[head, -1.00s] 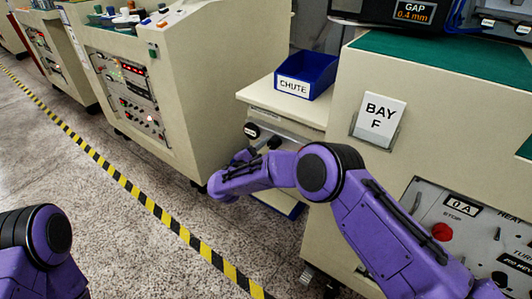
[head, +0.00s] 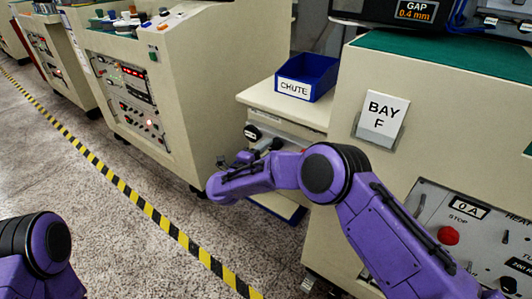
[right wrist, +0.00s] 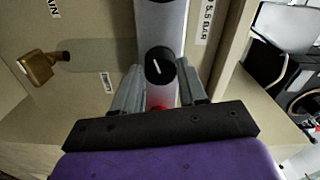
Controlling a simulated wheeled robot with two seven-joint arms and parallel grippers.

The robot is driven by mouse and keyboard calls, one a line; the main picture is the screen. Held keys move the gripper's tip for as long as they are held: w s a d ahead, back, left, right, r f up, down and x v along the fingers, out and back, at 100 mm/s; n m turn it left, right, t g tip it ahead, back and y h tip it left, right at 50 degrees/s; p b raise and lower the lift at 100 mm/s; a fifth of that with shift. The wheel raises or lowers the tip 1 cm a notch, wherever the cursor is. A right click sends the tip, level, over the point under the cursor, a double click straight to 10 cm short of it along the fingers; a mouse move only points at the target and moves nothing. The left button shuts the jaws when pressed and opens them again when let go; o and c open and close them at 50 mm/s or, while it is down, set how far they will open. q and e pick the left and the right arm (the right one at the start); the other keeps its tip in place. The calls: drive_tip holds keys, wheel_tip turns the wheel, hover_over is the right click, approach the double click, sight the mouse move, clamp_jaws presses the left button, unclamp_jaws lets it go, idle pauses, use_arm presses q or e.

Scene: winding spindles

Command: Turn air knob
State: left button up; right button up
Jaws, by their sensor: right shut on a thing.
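The air knob (right wrist: 160,66) is round and black with a white pointer line, set on a grey strip in the right wrist view. My right gripper (right wrist: 160,85) has one grey finger on each side of it and is shut on it. The pointer leans a little off upright. In the head view my right gripper (head: 238,161) is small beside the cabinet under the chute shelf, its fingertips and the knob hard to make out. My left arm shows only as a link at the lower left; its gripper is out of view.
A blue CHUTE bin (head: 308,75) stands on the shelf above. The BAY F machine (head: 340,130) is close at right. Open floor lies at left.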

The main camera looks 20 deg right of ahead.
drive_tip(key=shift+s+f, duration=0.1)
drive_tip(key=o, duration=1.1)
drive_tip(key=shift+c, duration=0.2)
drive_tip(key=v, duration=1)
drive_tip(key=shift+s+a, duration=0.2)
drive_tip(key=shift+a, duration=0.05)
